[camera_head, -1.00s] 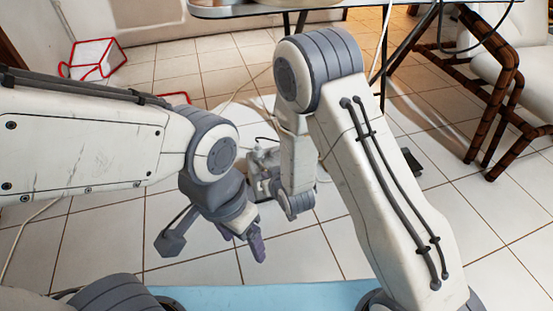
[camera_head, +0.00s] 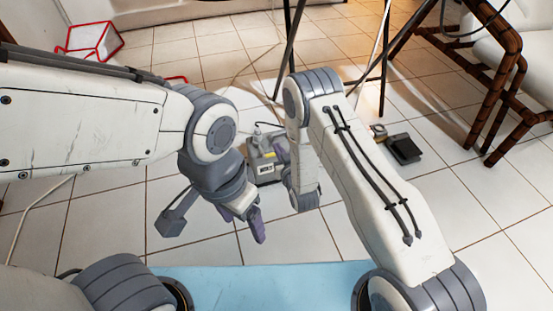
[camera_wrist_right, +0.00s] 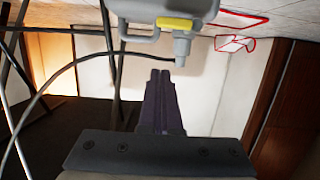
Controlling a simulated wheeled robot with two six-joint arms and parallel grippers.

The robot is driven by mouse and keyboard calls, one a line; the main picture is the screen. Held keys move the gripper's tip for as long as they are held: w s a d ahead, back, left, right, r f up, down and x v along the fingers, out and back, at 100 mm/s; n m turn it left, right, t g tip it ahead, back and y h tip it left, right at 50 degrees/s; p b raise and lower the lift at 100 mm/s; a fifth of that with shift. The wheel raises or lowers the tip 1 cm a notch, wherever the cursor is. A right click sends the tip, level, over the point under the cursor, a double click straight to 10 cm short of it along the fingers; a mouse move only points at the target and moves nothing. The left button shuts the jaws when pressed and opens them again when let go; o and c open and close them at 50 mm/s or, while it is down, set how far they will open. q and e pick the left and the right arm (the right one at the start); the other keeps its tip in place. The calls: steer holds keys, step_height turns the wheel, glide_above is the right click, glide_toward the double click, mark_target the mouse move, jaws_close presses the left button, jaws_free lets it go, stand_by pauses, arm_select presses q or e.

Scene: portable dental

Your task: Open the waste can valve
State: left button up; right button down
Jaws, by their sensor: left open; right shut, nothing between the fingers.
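The waste can (camera_head: 262,172) is a grey canister with a white label, standing on the tiled floor in the middle of the head view, partly covered by my right arm. A small yellow part, apparently the valve (camera_wrist_right: 176,24), shows on the can beside a grey nozzle in the right wrist view, where the scene appears upside down. My right gripper (camera_wrist_right: 161,73) is shut and empty, its tips close to the nozzle; I cannot tell whether they touch. My left gripper (camera_head: 245,229) is open and empty, in front of the can.
A dark flat pedal-like item (camera_head: 404,150) lies on the floor right of the can. Thin table legs (camera_head: 290,55) and a brown chair frame (camera_head: 490,110) stand behind and right. A red-edged white box (camera_head: 93,40) is at the back left.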

mark_target(269, 155)
arm_select(q)
step_height(269, 155, down, 4)
steer(key=b, duration=0.3)
steer(key=shift+f, duration=0.1)
arm_select(e)
steer(key=f, duration=0.1)
steer(key=w+f, duration=0.1)
steer(key=f, duration=0.2)
steer(key=shift+w+a+f, duration=0.25)
steer(key=shift+w, duration=0.1)
arm_select(q)
steer(key=shift+d, duration=0.15)
steer(key=shift+d, duration=0.5)
arm_select(e)
steer(key=shift+f+m, duration=0.15)
steer(key=shift+m, duration=0.15)
